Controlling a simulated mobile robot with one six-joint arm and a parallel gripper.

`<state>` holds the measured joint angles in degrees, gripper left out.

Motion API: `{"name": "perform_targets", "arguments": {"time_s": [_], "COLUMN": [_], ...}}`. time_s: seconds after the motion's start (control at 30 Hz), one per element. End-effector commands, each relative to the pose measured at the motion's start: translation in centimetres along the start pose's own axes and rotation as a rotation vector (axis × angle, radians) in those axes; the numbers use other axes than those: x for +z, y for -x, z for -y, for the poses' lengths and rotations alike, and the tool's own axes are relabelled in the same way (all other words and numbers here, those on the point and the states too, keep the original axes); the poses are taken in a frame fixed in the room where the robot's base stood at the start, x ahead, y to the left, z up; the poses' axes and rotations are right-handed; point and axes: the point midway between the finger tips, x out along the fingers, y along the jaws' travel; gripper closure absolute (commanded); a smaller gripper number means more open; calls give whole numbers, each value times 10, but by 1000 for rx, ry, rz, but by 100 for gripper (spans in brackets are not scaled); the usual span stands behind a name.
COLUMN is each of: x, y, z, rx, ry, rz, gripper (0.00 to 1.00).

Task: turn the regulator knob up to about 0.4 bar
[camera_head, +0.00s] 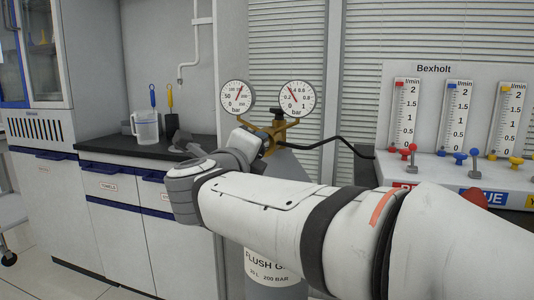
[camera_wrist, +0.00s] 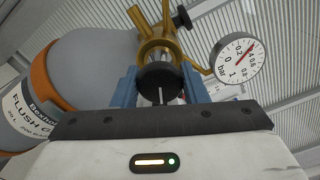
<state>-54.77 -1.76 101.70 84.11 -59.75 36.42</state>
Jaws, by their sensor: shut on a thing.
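The brass regulator (camera_head: 277,128) sits on top of the flush gas cylinder (camera_head: 277,265) and carries two round gauges. Its black round knob (camera_wrist: 159,80) has a pale line on its face. My gripper (camera_wrist: 162,87) is shut on the knob, one blue finger on each side. The low-pressure gauge (camera_head: 297,98) is the right one in the head view, with its red needle pointing up and left, near the 0.4 mark; the exact value is too small to read. This gauge also shows tilted in the wrist view (camera_wrist: 237,58). My wrist mostly hides the knob in the head view.
The other gauge (camera_head: 236,97) stands to the left. A black hose (camera_head: 340,140) runs right from the regulator to the Bexholt flowmeter panel (camera_head: 430,85). A dark counter (camera_head: 120,148) with a clear jug (camera_head: 146,126) lies on the left.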

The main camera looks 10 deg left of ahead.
Motion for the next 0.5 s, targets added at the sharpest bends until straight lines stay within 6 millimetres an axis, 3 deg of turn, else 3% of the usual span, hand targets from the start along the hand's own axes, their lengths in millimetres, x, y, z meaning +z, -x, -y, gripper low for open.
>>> {"name": "perform_targets", "arguments": {"time_s": [0.37,0.4,0.5], "x": [-1,-1,-1], "y": [0,0,0], "z": [-1,-1,-1], "rx": [1,1,1], "ry": [-2,-2,-2], "rz": [-3,-3,-2], "gripper": [83,58,50]}}
